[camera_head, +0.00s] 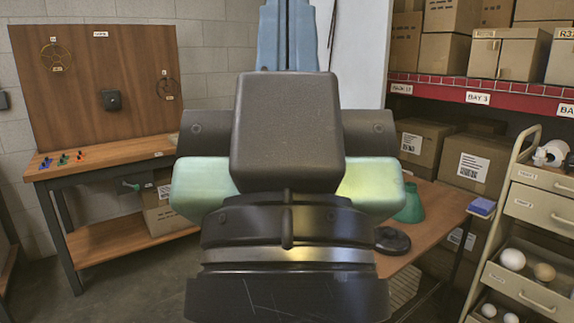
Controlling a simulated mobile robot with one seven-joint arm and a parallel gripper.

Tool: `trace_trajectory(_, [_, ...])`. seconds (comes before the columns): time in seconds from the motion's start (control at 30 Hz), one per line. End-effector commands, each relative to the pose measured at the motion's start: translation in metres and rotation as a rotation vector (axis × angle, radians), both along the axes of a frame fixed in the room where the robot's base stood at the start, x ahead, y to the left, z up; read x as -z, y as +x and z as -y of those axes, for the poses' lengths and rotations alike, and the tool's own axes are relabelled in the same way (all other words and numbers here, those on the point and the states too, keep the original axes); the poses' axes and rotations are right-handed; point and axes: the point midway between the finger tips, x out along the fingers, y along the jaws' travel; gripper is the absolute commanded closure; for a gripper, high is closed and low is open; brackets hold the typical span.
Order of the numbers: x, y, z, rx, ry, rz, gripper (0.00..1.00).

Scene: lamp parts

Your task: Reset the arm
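My own arm fills the middle of the head view, with dark and pale green links close to the camera. No gripper fingers show, so I cannot see whether the gripper is open or holds anything. Behind the arm at right is a wooden table (440,205), partly hidden. On it are a green lamp shade (411,206) and a round black disc (393,241), which looks like a lamp base. The shade is partly covered by my arm.
A cream drawer cart (541,205) at right holds white and tan bulbs (512,259) in open drawers. A small blue box (482,206) sits at the table's right edge. Shelves with cardboard boxes (448,54) stand behind. A wooden workbench (100,168) with an upright board is at left.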

Motion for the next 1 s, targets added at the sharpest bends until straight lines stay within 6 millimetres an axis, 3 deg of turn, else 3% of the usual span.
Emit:
trace_trajectory(0.03, [-0.034,0.0,0.0,-0.001,0.0,0.0,1.0])
trace_trajectory(0.3, [-0.117,0.0,-0.001,-0.003,0.0,0.0,1.0])
trace_trajectory(0.5, [-0.167,0.001,-0.001,-0.004,0.0,-0.001,1.0])
trace_trajectory(0.7, [-0.186,0.001,-0.001,-0.004,0.0,-0.001,1.0])
trace_trajectory(1.0, [-0.185,0.0,-0.001,-0.004,0.0,0.0,1.0])
